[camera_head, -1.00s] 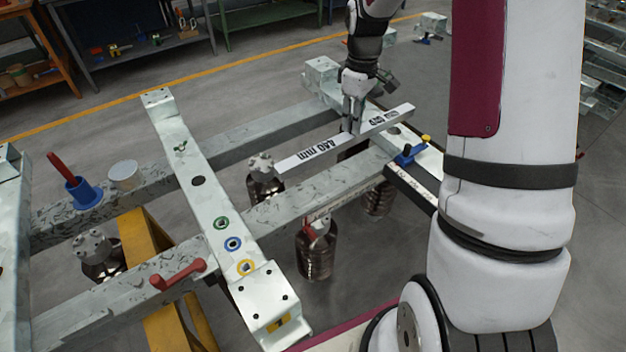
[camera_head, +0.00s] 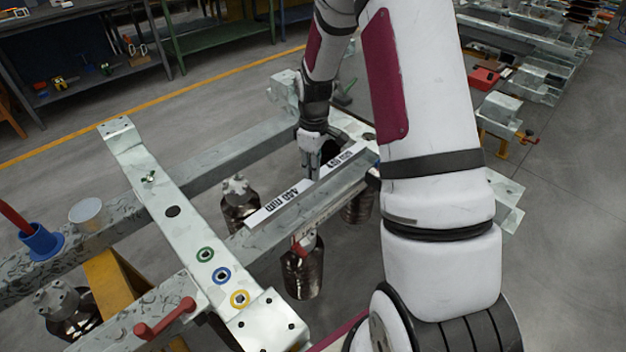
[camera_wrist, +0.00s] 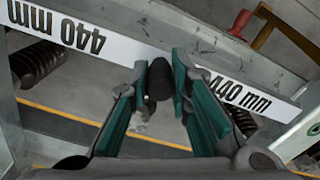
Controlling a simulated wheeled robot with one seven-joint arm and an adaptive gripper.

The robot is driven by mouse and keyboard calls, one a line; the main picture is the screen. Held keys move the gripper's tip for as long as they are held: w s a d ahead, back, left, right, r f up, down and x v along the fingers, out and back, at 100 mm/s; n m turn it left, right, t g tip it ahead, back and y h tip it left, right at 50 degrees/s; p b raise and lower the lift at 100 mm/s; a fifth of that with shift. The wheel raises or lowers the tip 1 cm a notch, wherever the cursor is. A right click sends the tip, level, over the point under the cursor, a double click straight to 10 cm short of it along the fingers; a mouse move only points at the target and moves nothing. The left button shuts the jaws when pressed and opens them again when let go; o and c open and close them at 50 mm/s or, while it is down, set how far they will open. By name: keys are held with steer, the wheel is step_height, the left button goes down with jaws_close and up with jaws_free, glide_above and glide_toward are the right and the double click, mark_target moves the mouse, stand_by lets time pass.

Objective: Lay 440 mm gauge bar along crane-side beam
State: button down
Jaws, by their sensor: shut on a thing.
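The gauge bar (camera_head: 284,204) is a long pale bar marked "440 mm" on both sides of my grip. My gripper (camera_head: 313,170) is shut on its middle from above. In the head view the bar runs roughly parallel to the near grey beam (camera_head: 262,240), over or against its far upper edge; contact is unclear. In the wrist view, the bar (camera_wrist: 75,36) crosses the picture behind my gripper (camera_wrist: 160,82), its middle hidden by the fingers. I cannot tell which long beam is the crane-side one.
A pale crossbeam (camera_head: 172,212) with green, blue and yellow rings crosses the frame at left. A far grey beam (camera_head: 215,165) runs behind. Brown ribbed insulators (camera_head: 302,275) hang around the beams.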

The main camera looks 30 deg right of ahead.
steer(key=shift+f, duration=1.95)
steer(key=shift+f, duration=0.15)
steer(key=c, duration=1.5)
jaws_free()
steer(key=shift+o, duration=0.2)
